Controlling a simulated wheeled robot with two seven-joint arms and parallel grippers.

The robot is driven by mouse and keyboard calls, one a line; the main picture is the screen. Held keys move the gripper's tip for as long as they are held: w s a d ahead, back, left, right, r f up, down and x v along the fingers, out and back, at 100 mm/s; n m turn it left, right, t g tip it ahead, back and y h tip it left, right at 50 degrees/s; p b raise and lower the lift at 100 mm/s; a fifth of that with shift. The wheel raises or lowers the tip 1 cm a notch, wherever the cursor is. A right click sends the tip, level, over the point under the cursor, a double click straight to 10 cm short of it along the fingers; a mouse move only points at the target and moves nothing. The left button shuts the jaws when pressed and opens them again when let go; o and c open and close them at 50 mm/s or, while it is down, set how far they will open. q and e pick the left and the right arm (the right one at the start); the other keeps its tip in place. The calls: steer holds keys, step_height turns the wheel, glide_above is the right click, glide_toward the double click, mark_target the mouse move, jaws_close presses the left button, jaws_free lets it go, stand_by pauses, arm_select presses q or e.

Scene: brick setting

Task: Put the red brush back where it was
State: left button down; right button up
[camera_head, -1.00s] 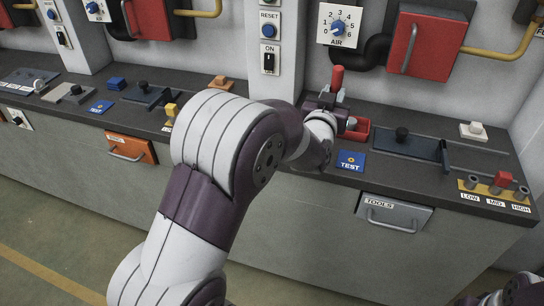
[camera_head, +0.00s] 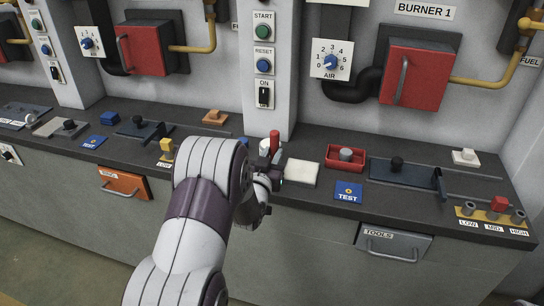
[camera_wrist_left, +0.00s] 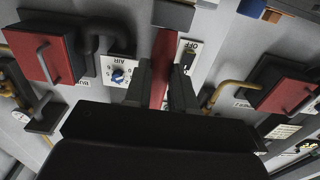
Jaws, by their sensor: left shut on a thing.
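The red brush (camera_head: 274,144) is in my left gripper (camera_head: 273,170), standing roughly upright with its red handle sticking up above the jaws. In the left wrist view the red handle (camera_wrist_left: 161,62) runs between the two dark fingers, with a grey block at its far end. The gripper is over the counter, just left of a white square pad (camera_head: 301,173). I cannot tell whether the brush touches the counter. A red tray (camera_head: 331,163) with a grey round piece in it lies farther right. My right gripper is not in view.
A blue TEST plate (camera_head: 348,191) lies in front of the tray. A dark slide plate with a black knob (camera_head: 396,164) is right of it. The wall column with buttons (camera_head: 264,60) rises behind the gripper. A yellow block (camera_head: 167,147) stands left of my arm.

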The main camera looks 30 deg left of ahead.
arm_select(q)
steer(key=shift+s, duration=0.1)
steer(key=shift+f, duration=0.15)
steer(key=c, duration=0.9)
jaws_free()
steer(key=shift+c, duration=0.2)
steer(key=shift+s+d+r, duration=0.1)
steer(key=shift+s+r, duration=0.05)
steer(key=shift+r, duration=0.1)
steer(key=v, duration=1.1)
steer(key=s+d+f+m+g+h, duration=0.2)
steer(key=d+f+g+h, duration=0.1)
steer(key=d+f+g, duration=0.45)
steer(key=s+d+g, duration=0.3)
steer(key=s+g, duration=0.1)
steer(key=s, duration=0.2)
steer(key=s+d+m+g+h, duration=0.1)
steer(key=s+d+g, duration=0.2)
steer(key=s, duration=0.4)
steer(key=shift+s+d+f+g, duration=0.15)
steer(key=shift+s+f+g, duration=0.2)
steer(key=shift+g, duration=0.4)
